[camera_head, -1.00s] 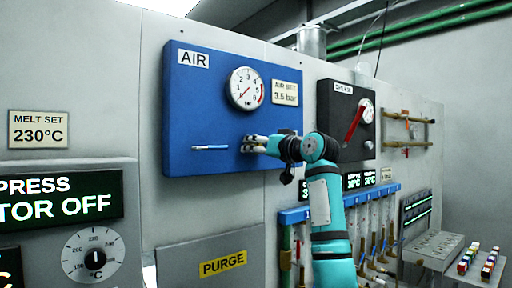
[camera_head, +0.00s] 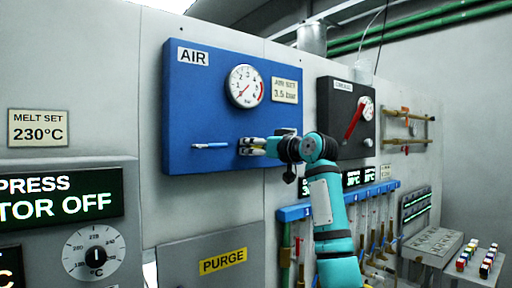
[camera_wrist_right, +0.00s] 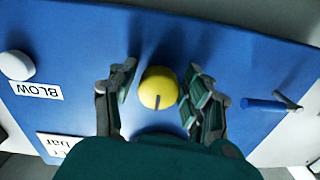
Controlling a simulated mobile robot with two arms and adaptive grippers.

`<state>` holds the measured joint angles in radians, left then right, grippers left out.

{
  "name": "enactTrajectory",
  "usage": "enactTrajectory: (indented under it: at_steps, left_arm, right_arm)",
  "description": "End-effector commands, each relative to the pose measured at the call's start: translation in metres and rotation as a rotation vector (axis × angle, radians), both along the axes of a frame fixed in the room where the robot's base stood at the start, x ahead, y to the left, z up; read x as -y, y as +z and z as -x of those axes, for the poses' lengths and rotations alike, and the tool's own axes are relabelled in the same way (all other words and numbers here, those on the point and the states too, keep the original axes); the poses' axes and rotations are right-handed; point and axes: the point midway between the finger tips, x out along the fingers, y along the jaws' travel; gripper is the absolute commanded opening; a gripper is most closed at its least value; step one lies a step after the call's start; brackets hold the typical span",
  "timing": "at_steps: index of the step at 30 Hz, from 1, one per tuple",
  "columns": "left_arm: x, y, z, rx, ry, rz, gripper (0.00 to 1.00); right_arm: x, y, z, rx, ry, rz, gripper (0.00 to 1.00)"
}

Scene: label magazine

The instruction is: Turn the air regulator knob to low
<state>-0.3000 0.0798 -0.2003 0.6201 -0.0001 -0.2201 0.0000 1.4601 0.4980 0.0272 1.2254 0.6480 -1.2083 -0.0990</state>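The blue AIR panel (camera_head: 180,120) is on the grey wall, with a round white gauge (camera_head: 245,86) whose red needle points to the lower left. In the right wrist view, the round yellow knob (camera_wrist_right: 158,88) with a dark mark sits on the blue panel. My right gripper (camera_head: 247,145) is at the panel, below the gauge, and hides the knob in the head view. In the wrist view my right gripper (camera_wrist_right: 159,95) is open, with one finger on each side of the knob and visible gaps to both. My left gripper is not in view.
A white knob (camera_wrist_right: 16,65) by a BLOW label is on the other side. A dark panel with a red lever (camera_head: 354,121) is to the right.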

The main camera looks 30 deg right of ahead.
Motion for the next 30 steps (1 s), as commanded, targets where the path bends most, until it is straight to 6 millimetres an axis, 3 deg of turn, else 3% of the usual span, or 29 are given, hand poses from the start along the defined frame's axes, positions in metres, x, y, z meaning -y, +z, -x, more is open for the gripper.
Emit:
enactTrajectory:
  at_steps: [3, 14, 30]
  left_arm:
    - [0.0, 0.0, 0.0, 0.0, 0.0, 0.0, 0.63]
    - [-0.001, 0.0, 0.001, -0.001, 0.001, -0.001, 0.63]
    - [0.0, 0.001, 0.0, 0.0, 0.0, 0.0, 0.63]
  right_arm:
    - [0.0, 0.003, 0.001, 0.007, -0.001, -0.001, 0.63]
    - [0.002, 0.006, 0.01, 0.015, -0.003, -0.001, 0.63]
    - [0.012, 0.004, 0.109, 0.01, -0.003, 0.0, 0.63]
